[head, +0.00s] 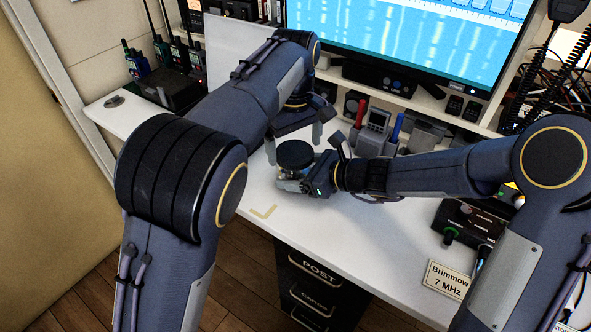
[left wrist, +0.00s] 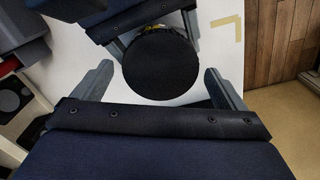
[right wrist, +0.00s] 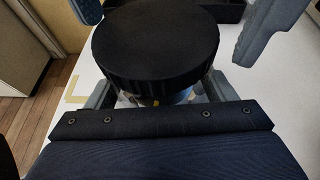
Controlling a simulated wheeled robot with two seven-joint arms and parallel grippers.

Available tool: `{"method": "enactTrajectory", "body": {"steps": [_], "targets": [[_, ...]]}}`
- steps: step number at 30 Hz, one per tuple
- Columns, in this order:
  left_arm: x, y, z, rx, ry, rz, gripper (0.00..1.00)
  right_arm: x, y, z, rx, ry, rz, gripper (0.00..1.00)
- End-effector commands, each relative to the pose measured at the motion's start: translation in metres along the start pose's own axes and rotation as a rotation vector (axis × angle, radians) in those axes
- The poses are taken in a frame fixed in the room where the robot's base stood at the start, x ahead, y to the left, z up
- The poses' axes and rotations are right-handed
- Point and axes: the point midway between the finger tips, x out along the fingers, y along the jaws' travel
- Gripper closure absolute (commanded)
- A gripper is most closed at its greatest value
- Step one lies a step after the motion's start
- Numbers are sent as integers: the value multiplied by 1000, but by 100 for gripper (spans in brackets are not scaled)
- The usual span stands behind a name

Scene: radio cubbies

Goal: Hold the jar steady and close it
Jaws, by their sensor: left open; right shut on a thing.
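The jar (head: 288,175) stands upright near the front edge of the white desk, with a wide black lid (head: 295,154) level on top. The lid hides most of the jar; I cannot tell how tightly it sits. My right gripper (right wrist: 160,94) is shut on the jar's body from the right, below the lid. My left gripper (head: 294,138) is open above the lid, pointing down. In the left wrist view its fingers stand either side of the round lid (left wrist: 160,62), apart from it. The left fingertips also show above the lid in the right wrist view.
A large monitor (head: 400,40) stands above. Handheld radios (head: 137,62) stand at the back left. A yellow corner mark (head: 263,212) lies on clear desk in front.

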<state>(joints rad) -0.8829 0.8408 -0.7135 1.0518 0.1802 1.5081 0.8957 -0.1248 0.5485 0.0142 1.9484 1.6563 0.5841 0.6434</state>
Motion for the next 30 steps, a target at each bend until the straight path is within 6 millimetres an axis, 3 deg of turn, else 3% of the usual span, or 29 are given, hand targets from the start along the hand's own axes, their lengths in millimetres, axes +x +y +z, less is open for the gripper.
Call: {"method": "enactTrajectory", "body": {"steps": [12, 23, 26, 30], "targets": [[9, 0, 0, 0, 1, 0, 7, 0, 0, -1, 0, 2, 1, 87], [9, 0, 0, 0, 0, 0, 52, 0, 1, -1, -1, 2, 1, 87], [9, 0, 0, 45, -1, 2, 52, 0, 1, -1, -1, 2, 1, 87], [9, 0, 0, 231, -1, 2, 52, 0, 1, -1, -1, 2, 2, 87]]}}
